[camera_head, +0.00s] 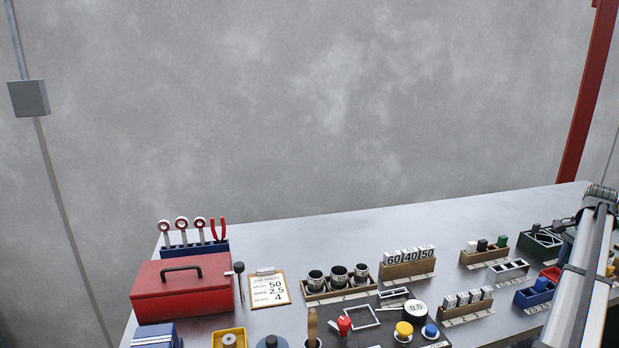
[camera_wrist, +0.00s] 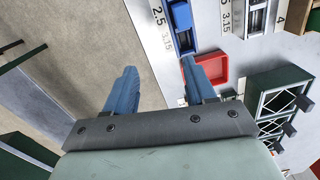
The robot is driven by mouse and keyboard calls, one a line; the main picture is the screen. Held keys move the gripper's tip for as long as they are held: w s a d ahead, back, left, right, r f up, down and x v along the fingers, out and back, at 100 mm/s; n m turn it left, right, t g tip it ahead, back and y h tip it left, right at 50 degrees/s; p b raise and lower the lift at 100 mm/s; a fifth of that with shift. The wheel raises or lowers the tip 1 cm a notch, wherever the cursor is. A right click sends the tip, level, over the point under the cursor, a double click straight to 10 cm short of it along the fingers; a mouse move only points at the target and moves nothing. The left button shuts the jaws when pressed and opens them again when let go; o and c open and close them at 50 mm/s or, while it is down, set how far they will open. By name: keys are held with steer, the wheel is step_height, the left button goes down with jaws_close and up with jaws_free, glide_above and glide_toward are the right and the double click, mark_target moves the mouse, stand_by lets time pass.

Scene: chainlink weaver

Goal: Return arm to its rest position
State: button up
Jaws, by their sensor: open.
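My gripper (camera_wrist: 157,85) shows in the wrist view with its two blue fingers spread apart and nothing between them. It is over the edge of the grey bench, with the floor below its left finger and the bench top below its right. In the head view my arm (camera_head: 583,275) reaches in at the right edge of the bench (camera_head: 330,232). The gripper itself cannot be made out in the head view.
A red tray (camera_wrist: 206,70), a blue bin (camera_wrist: 181,15) and dark green framed boxes (camera_wrist: 280,100) are near my right finger. A red toolbox (camera_head: 182,288), a clipboard (camera_head: 269,290), a cup rack (camera_head: 338,283) and number blocks (camera_head: 409,258) stand further left. The bench's back strip is clear.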

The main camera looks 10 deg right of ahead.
steer(key=s+d+f+m, duration=0.2)
steer(key=s+f+m, duration=0.1)
steer(key=s+f, duration=0.8)
steer(key=s+d+f+m, duration=0.2)
steer(key=s+f, duration=0.5)
steer(key=f, duration=0.8)
steer(key=a+f+y, duration=0.1)
steer(key=a+f, duration=0.3)
steer(key=f, duration=0.3)
steer(key=w+a+f+n+g, duration=0.1)
steer(key=w+a+f+n, duration=0.25)
steer(key=a+f, duration=0.65)
steer(key=w+a+f+n+g+y, duration=0.1)
steer(key=w+a+f+n, duration=0.3)
steer(key=a, duration=1.1)
steer(key=w+a+f+n+g, duration=0.15)
steer(key=a+f+n, duration=0.25)
steer(key=a+f, duration=0.65)
steer(key=s+a+n+g, duration=0.1)
steer(key=s+a+n, duration=0.3)
steer(key=a, duration=0.8)
steer(key=s+a+f+n+g+h, duration=0.1)
steer(key=s+a+n, duration=0.3)
steer(key=a, duration=0.8)
steer(key=s+a+n+g+h, duration=0.1)
steer(key=s+a+n, duration=0.4)
steer(key=a, duration=0.7)
steer(key=shift+s+a+f+g, duration=0.25)
steer(key=shift+s+g, duration=0.1)
steer(key=shift+s, duration=0.7)
